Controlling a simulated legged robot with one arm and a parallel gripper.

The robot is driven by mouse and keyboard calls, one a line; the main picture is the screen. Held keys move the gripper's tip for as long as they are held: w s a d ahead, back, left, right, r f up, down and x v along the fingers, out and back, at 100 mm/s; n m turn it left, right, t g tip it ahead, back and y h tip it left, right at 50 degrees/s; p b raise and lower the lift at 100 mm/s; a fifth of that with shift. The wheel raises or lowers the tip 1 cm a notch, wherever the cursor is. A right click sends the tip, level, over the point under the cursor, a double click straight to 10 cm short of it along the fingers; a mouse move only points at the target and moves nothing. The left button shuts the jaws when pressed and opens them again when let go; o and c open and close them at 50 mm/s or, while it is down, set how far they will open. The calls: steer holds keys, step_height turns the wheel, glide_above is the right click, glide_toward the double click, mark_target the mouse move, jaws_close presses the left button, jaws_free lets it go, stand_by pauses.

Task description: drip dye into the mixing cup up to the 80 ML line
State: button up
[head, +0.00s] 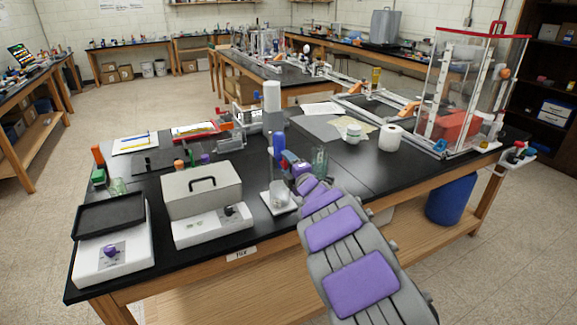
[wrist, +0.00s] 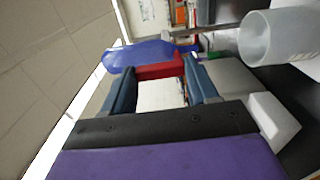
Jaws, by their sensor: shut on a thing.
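The mixing cup (head: 279,193) is a clear, frosted cup standing upright on a small white base near the table's front edge. In the wrist view the cup (wrist: 283,37) lies at the upper right; I cannot read its lines or its liquid level. My gripper (head: 289,163) is shut on a dropper with a blue bulb (head: 279,146). In the wrist view the fingertips (wrist: 160,75) close on a red part below the blue bulb (wrist: 140,53). The dropper is roughly upright above the cup; its tip is not clear.
A glass beaker (head: 319,162) stands just right of my gripper. A grey case (head: 201,190) on a white device stands to the left, and a tall grey cylinder (head: 272,105) behind. A paper roll (head: 390,138) stands further right.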

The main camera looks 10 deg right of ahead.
steer(key=o, duration=0.7)
steer(key=shift+f, duration=0.3)
steer(key=o, duration=0.3)
steer(key=shift+a, duration=0.1)
steer(key=shift+o, duration=0.3)
steer(key=shift+r, duration=0.15)
steer(key=shift+s, duration=0.1)
steer(key=p+v, duration=0.3)
steer(key=v, duration=1.4)
